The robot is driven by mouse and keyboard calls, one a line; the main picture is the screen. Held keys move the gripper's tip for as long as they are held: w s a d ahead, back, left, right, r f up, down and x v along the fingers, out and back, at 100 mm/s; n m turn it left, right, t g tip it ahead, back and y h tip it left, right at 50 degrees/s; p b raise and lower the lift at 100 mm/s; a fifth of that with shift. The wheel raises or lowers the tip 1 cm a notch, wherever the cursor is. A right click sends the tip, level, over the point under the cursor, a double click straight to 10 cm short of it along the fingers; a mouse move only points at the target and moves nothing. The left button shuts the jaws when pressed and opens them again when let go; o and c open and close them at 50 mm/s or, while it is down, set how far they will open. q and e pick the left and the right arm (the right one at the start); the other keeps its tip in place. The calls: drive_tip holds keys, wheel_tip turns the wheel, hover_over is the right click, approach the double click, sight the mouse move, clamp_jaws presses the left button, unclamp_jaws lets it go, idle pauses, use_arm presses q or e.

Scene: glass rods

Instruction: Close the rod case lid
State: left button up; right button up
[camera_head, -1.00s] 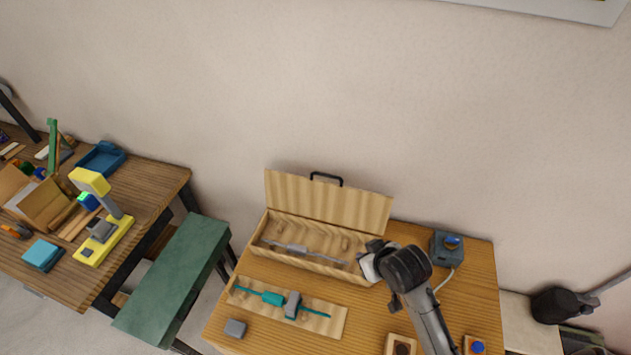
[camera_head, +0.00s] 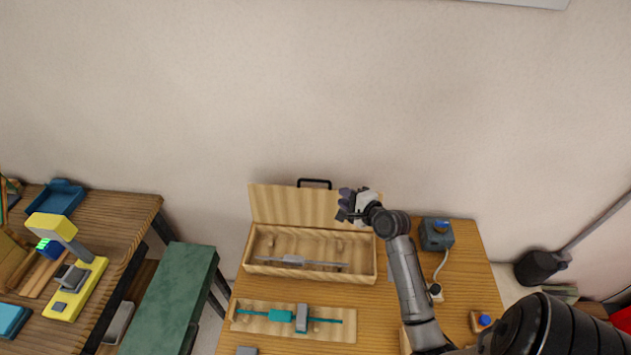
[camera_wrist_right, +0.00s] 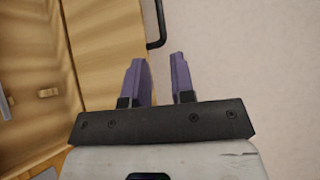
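The wooden rod case (camera_head: 262,270) sits at the back of the table with its lid (camera_head: 290,204) standing up, open. A black handle (camera_head: 314,182) is on the lid's top edge. A grey rod piece (camera_head: 295,260) lies inside the case. My right gripper (camera_head: 346,204) is in front of the lid's right part in the head view. In the right wrist view my right gripper (camera_wrist_right: 160,75) has its two fingers apart with nothing between them. The lid (camera_wrist_right: 105,50) and part of its handle (camera_wrist_right: 155,25) show beside and behind the fingers there. My left gripper is not in view.
A wooden rack (camera_head: 245,325) with a teal rod (camera_head: 281,316) lies in front of the case. A grey-blue device (camera_head: 436,236) with a cable stands at the right. A green bench (camera_head: 170,300) and a second table are at the left. The wall is close behind the lid.

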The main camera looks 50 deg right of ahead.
sight(316, 180)
drive_tip(key=p+x, duration=0.1)
drive_tip(key=x, duration=1.2)
drive_tip(key=shift+w+f, duration=0.1)
drive_tip(key=shift+w, duration=0.05)
clamp_jaws()
